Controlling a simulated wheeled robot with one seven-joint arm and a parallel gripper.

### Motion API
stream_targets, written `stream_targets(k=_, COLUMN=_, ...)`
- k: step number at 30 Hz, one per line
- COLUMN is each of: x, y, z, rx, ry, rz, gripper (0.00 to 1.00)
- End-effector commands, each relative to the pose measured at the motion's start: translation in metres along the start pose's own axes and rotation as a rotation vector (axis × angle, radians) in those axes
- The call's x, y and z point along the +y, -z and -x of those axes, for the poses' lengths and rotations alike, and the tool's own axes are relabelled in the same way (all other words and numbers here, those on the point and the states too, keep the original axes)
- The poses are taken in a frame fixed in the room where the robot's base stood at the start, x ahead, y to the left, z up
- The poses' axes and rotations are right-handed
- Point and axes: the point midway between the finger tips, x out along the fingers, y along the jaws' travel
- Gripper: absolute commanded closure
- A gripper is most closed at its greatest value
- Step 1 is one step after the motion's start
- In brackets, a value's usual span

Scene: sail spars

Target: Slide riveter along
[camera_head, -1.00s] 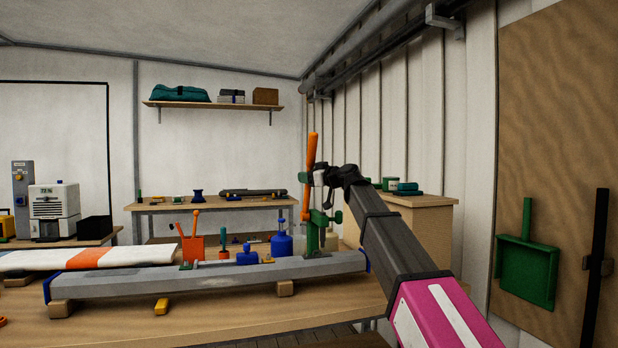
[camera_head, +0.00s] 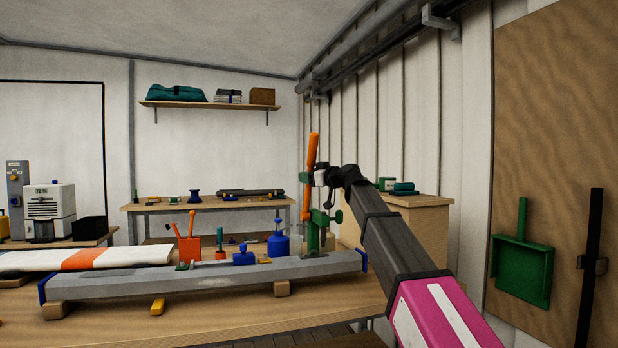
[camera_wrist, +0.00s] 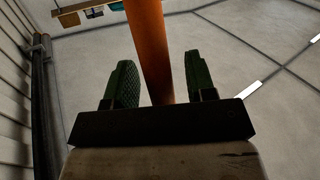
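The riveter (camera_head: 313,232) stands upright on the grey spar (camera_head: 200,278), near its right end. It has a green body and a long orange handle (camera_head: 313,150) pointing up. My gripper (camera_head: 307,178) is at the handle, above the green body. In the wrist view the orange handle (camera_wrist: 150,45) passes between my two green finger pads (camera_wrist: 161,85). A gap shows on its right side, and the left pad is very close to it. The fingers look open around the handle; contact on the left cannot be told.
The spar rests on wooden blocks (camera_head: 282,288) on the bench (camera_head: 230,318). An orange holder (camera_head: 189,249), a blue pot (camera_head: 243,256) and a blue bottle (camera_head: 278,243) stand left of the riveter. A white and orange sail roll (camera_head: 125,257) lies at left. A cabinet (camera_head: 420,230) stands behind my arm.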

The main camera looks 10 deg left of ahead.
Motion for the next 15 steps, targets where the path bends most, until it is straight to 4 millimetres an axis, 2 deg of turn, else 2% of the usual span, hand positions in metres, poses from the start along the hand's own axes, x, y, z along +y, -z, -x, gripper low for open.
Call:
stream_targets(k=8, x=0.0, y=0.0, z=0.005, rx=0.0, ry=0.0, rz=-0.001, gripper=0.49)
stream_targets(k=11, x=-0.001, y=-0.001, z=0.016, rx=0.001, ry=-0.001, rz=-0.001, gripper=0.49)
stream_targets(k=15, x=-0.002, y=-0.001, z=0.042, rx=0.001, ry=-0.002, rz=-0.001, gripper=0.49)
